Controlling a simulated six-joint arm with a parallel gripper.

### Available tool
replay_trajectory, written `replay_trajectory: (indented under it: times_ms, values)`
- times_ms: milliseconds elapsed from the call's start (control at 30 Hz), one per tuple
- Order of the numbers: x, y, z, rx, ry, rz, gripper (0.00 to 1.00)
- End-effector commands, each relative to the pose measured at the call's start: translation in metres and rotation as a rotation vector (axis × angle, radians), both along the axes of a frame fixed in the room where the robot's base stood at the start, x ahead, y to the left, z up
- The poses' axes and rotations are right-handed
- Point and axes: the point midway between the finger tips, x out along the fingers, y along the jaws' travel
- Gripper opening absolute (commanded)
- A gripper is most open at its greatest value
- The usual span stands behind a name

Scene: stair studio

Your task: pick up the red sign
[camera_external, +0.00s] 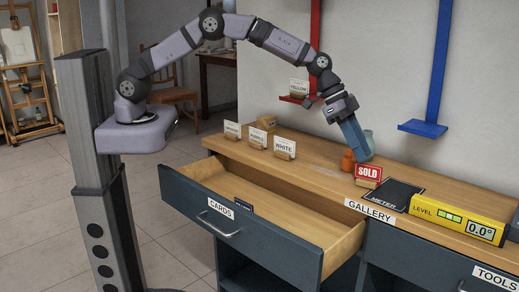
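The red sign (368,171) reads "SOLD" in white and stands upright on the wooden counter, just behind its front edge above the "GALLERY" label. My gripper (363,156) reaches down from above, its blue fingers just behind and slightly left of the sign's top. The fingers overlap in this view, so I cannot tell whether they are open or shut. I cannot tell whether they touch the sign. Nothing is visibly lifted.
An orange pot (347,161) and a greenish vase (369,136) stand close to my fingers. A black meter pad (391,194) and a yellow level (456,217) lie to the right. White cards (284,148) stand left. The "CARDS" drawer (235,222) is pulled open.

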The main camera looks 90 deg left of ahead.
Motion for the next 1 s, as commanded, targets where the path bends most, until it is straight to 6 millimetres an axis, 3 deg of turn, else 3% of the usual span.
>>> replay_trajectory:
  times_ms: [367,733,1000]
  values:
    - [0.005,-0.004,-0.009,0.0,0.002,-0.001,0.28]
    - [0.021,-0.015,-0.041,0.0,0.002,-0.001,0.28]
    - [0.025,-0.017,-0.049,0.0,0.0,0.0,0.28]
